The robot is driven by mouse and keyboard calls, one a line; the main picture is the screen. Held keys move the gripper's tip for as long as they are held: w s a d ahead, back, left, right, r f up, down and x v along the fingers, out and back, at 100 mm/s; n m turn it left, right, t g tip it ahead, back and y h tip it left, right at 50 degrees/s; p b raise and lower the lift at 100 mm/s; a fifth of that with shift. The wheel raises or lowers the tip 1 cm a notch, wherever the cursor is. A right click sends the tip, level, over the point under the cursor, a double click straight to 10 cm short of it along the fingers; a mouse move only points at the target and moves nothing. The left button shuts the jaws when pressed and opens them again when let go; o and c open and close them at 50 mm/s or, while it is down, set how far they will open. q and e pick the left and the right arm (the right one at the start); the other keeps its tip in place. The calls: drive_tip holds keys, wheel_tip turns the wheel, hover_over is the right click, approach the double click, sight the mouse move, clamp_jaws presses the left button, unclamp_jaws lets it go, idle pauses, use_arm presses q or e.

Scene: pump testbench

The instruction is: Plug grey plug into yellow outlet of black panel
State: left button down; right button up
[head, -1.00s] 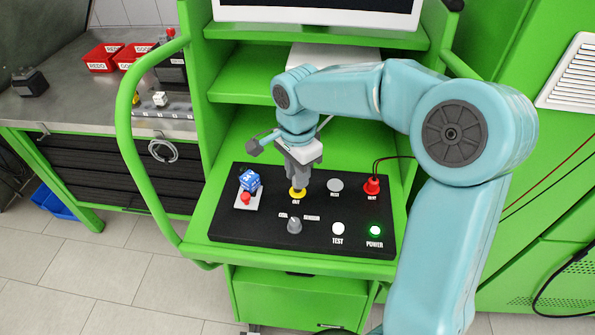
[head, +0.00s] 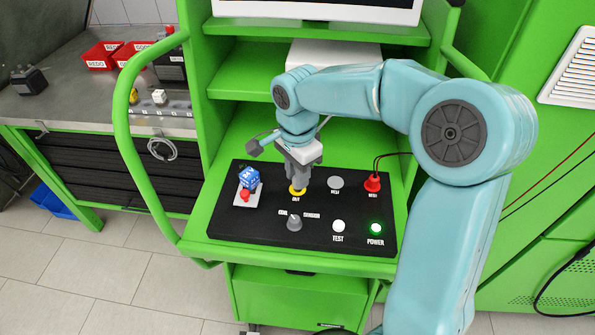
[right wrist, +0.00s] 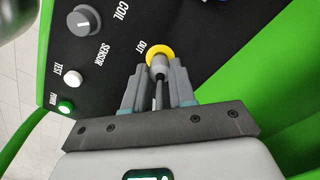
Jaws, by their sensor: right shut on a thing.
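The black panel (head: 262,226) lies on the green cart shelf. Its yellow outlet (head: 297,192), labelled OUT, is at the upper middle; it also shows in the right wrist view (right wrist: 167,51) as a yellow ring. My right gripper (head: 297,182) points down over the outlet. In the right wrist view my right gripper (right wrist: 159,92) is shut on the grey plug (right wrist: 159,66), with its cable between the fingers. The plug's front end is at the yellow ring; how deep it sits cannot be told. My left gripper is not in view.
On the panel are a blue block on a white plate (head: 249,181), a red plug with wires (head: 372,183), a grey round cap (head: 336,182), a grey knob (head: 295,223), a white TEST button (head: 338,226) and a lit green POWER button (head: 375,228). Red bins (head: 103,55) stand on the left bench.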

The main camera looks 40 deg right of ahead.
drive_tip(key=shift+f+b, duration=0.4)
drive_tip(key=shift+f, duration=0.2)
drive_tip(key=o, duration=1.4)
drive_tip(key=shift+c, duration=0.2)
drive_tip(key=shift+r+p, duration=3.25)
drive_tip(key=shift+r, duration=0.85)
drive_tip(key=shift+f, duration=0.1)
